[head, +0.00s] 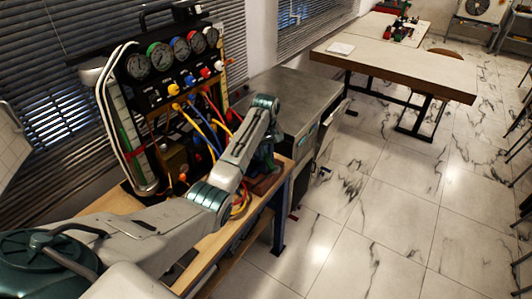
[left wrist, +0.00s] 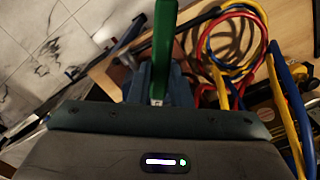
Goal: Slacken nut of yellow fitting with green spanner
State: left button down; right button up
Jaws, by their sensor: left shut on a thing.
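The gauge rig (head: 150,85) stands at the back left of the bench, with a row of round gauges above a row of coloured fittings. The yellow fitting (head: 174,90) is at the left of that row, with a yellow hose below it; its nut is too small to make out. My left gripper (left wrist: 158,92) is shut on the green spanner (left wrist: 164,40), which points away from the wrist in the left wrist view. In the head view my left arm hides most of the gripper, and the spanner is not clear there. The spanner is apart from the yellow fitting. My right gripper is not in view.
Yellow, blue and red hoses (left wrist: 242,45) hang in loops by the rig and onto the wooden bench (head: 110,203). A grey metal cabinet (head: 285,95) stands just right of the bench.

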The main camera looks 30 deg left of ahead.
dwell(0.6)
pick_arm(q)
jog(key=shift+w+d+n, duration=0.4)
jog(key=shift+w+n, duration=0.2)
jog(key=shift+n, duration=0.05)
jog(key=shift+w+d+n, duration=0.35)
jog(key=shift+w+n, duration=0.2)
jog(key=shift+n, duration=0.1)
jog(key=shift+w+d+n, duration=0.1)
jog(key=shift+w+n, duration=0.15)
jog(key=shift+n, duration=0.05)
jog(key=shift+w+d+n, duration=0.25)
jog(key=shift+w+n, duration=0.55)
dwell(0.4)
jog(key=shift+s+a+m+p, duration=0.3)
jog(key=shift+s+m+p, duration=0.05)
jog(key=shift+s+m, duration=0.55)
jog(key=shift+d, duration=0.15)
dwell(0.5)
